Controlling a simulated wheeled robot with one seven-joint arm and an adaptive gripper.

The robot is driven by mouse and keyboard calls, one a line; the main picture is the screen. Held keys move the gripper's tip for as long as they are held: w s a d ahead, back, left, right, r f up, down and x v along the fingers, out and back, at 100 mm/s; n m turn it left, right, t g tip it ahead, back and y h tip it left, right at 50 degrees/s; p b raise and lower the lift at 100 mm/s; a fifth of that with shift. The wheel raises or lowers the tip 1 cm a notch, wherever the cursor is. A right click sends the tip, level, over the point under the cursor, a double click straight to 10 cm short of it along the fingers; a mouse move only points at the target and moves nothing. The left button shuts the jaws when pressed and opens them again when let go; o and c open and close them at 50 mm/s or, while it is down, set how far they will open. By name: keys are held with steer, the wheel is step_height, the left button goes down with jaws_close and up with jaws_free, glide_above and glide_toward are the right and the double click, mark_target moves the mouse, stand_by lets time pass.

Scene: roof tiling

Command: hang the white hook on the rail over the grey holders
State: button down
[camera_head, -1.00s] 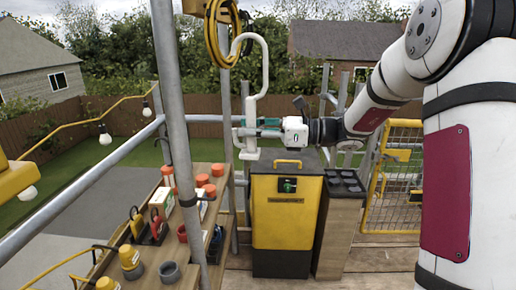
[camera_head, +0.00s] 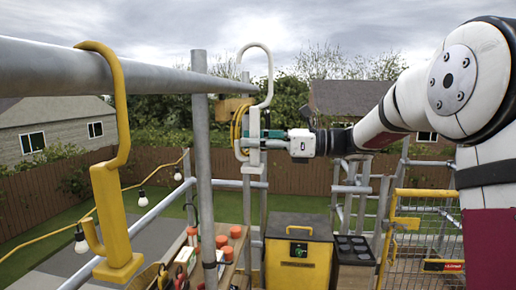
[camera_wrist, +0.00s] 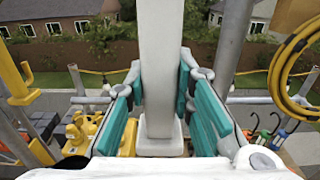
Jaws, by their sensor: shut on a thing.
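The white hook (camera_head: 269,78) is upright in my gripper (camera_head: 262,139), its curved top well above the jaws. In the wrist view the teal-padded fingers (camera_wrist: 162,108) are shut on either side of the white hook's shank (camera_wrist: 160,55). The grey rail (camera_head: 155,78) runs from the upper left towards the middle, and in the head view its far end lies left of the hook's top. A gap in depth between hook and rail is hard to judge. The grey holders cannot be clearly made out; the shelf is mostly cut off below.
A yellow hook (camera_head: 115,195) hangs on the near part of the rail. A grey upright pole (camera_head: 203,180) stands left of the white hook. A yellow cable coil (camera_head: 239,122) hangs behind it. A yellow-black box (camera_head: 298,252) and yellow mesh gate (camera_head: 432,235) stand below right.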

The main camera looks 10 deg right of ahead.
mark_target(235, 141)
steer(key=shift+x, duration=2.35)
steer(key=shift+b+x, duration=1.9)
steer(key=shift+x, duration=2.65)
steer(key=shift+f, duration=2.35)
steer(key=c, duration=1.3)
jaws_free()
steer(key=shift+d, duration=0.1)
